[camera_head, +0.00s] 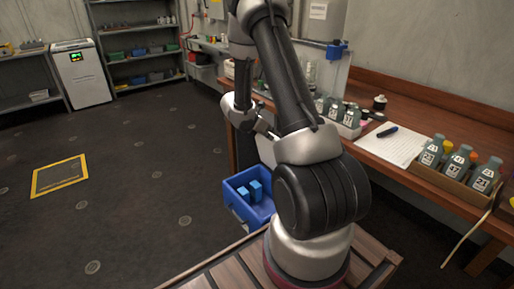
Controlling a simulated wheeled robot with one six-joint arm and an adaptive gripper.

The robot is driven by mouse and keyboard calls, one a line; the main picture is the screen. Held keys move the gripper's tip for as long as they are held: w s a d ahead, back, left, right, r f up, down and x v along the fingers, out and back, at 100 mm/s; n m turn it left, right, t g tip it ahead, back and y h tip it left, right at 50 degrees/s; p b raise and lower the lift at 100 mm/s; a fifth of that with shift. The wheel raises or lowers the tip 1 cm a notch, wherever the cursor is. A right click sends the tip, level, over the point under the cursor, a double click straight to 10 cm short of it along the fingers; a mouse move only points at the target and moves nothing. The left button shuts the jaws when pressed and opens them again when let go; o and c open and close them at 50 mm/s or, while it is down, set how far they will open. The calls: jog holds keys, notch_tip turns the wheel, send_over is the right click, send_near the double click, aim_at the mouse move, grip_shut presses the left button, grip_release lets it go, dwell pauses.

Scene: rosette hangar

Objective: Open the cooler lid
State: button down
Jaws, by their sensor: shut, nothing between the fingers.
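No lid that I can clearly identify as the cooler's is in view. A blue open-topped box (236,190) stands low beside the wooden bench, partly hidden behind my arm. Two lighter blue blocks (250,191) are inside it. I cannot tell whether this box is the cooler. A white cabinet with a green display (81,78) stands at the back left, and its top looks closed. My gripper (266,127) is small and partly hidden by my arm, above and behind the blue box. It is shut and empty, touching nothing that I can see.
The wooden bench (395,172) on the right carries a box of labelled bottles (459,187), paper (392,144) and a pen (387,131). Grey shelves (137,57) stand at the back. The dark floor on the left is open, with a yellow-framed panel (60,176).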

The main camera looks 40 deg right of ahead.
jog(key=d+r+y, duration=0.1)
jog(key=d, duration=0.8)
jog(key=shift+w+y, duration=0.15)
jog(key=shift+y, duration=0.25)
jog(key=shift+r, duration=0.1)
jog(key=shift+a, duration=0.1)
jog(key=a, duration=0.1)
jog(key=a+r, duration=0.1)
jog(key=a, duration=0.1)
jog(key=a+r, duration=0.1)
jog(key=shift+a+r, duration=0.25)
jog(key=shift+a, duration=0.15)
jog(key=v, duration=0.8)
jog(key=shift+d+r, duration=0.3)
